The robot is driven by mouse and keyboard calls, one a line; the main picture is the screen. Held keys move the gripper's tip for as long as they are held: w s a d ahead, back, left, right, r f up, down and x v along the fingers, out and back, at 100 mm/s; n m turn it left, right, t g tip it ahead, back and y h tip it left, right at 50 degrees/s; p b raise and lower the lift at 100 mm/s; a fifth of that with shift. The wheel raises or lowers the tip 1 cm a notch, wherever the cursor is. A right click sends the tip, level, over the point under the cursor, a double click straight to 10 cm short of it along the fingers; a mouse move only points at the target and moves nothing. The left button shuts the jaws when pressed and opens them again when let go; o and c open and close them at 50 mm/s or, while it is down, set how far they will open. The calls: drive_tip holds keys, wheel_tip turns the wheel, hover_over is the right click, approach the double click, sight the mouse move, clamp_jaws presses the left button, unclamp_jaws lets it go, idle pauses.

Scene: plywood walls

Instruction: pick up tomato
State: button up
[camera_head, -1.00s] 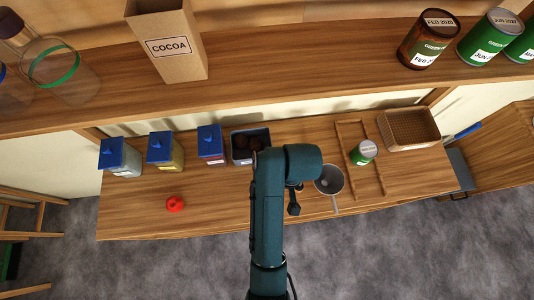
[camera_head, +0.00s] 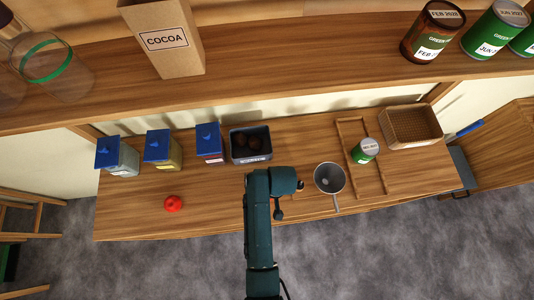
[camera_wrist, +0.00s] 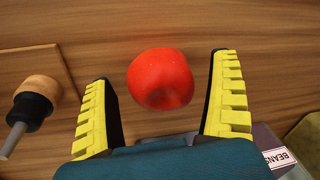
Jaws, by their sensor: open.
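A smooth red tomato (camera_wrist: 161,79) lies on the wooden counter in the wrist view. My gripper (camera_wrist: 162,66) is open, with one yellow-padded finger on each side of the tomato. Gaps show between both fingers and the tomato, so it is not gripped. In the head view my arm hides the gripper and this spot, just below the dark bin. A red round thing (camera_head: 173,203), tomato-like, lies farther left on the counter in the head view, clear of my arm.
A tool with a wooden knob and black collar (camera_wrist: 37,101) lies left in the wrist view. The dark bin (camera_head: 250,156) stands behind my arm; a metal pan (camera_head: 329,179) is to the right. Blue-lidded jars (camera_head: 162,146) line the back. A shelf (camera_head: 300,65) runs above.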

drive_tip(key=c, duration=0.9)
drive_tip(key=shift+o, duration=0.2)
drive_tip(key=shift+r, duration=0.1)
